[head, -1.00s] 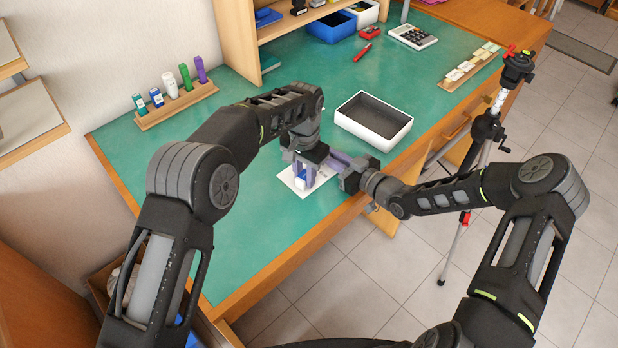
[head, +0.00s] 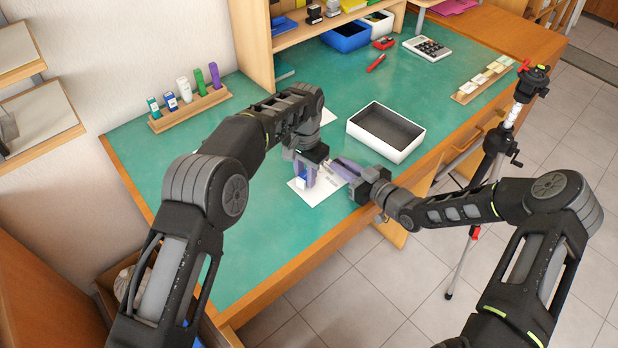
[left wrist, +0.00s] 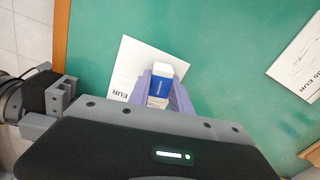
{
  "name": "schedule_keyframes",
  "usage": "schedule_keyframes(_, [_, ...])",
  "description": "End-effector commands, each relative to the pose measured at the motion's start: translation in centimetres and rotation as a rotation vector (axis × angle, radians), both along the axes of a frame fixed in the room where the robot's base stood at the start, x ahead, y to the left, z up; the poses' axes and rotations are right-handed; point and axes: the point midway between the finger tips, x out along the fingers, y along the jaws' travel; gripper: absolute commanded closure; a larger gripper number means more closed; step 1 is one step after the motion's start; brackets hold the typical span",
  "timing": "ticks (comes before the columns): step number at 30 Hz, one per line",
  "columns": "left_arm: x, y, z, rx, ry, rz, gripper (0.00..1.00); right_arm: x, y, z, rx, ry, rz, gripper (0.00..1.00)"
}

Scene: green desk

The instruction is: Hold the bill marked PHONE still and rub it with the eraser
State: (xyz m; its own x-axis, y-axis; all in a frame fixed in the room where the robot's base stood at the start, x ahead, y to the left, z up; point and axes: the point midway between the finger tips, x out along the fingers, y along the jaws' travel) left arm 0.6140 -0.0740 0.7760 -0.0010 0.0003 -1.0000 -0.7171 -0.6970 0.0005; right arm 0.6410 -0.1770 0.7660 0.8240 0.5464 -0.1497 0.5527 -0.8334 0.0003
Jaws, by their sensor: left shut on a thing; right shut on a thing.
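A white bill (head: 323,191) with dark print lies on the green desk near its front edge. Its heading cannot be read, but "EUR" shows on it in the left wrist view (left wrist: 132,62). My left gripper (head: 306,183) points down over the bill's left part, shut on a blue and white eraser (left wrist: 160,88) between its purple fingers. The eraser is at or just above the paper; I cannot tell if it touches. My right gripper (head: 338,167) comes in from the right, low at the bill's right edge, and is shut on that edge, its fingertips partly hidden.
A white tray with a dark inside (head: 418,145) stands right behind my right gripper. A second paper (left wrist: 302,62) lies farther back, partly behind my left arm. A tripod (head: 495,140) stands off the desk's right side.

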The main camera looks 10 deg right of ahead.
Motion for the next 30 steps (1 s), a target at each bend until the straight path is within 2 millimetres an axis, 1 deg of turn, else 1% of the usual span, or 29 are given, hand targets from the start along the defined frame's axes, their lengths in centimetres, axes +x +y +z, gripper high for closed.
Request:
schedule_keyframes(3, [0.9, 0.6, -0.2, 0.001, -0.001, 0.002, 1.00, 0.0, 0.0, 0.0, 0.000, 0.000, 0.000, 1.00])
schedule_keyframes(7, [1.4, 1.0, -0.2, 0.001, -0.001, 0.001, 1.00, 0.0, 0.0, 0.0, 0.001, -0.001, 0.000, 1.00])
schedule_keyframes(20, [1.6, 1.2, -0.1, 0.004, -0.001, 0.001, 1.00, 0.0, 0.0, 0.0, 0.001, -0.001, 0.000, 1.00])
schedule_keyframes(23, [1.6, 1.2, 0.4, 0.003, -0.001, 0.001, 1.00, 0.0, 0.0, 0.0, 0.001, -0.001, 0.000, 1.00])
schedule_keyframes(30, [1.6, 1.1, 2.8, 0.001, -0.002, 0.001, 1.00, 0.0, 0.0, 0.0, 0.000, 0.000, 0.000, 1.00])
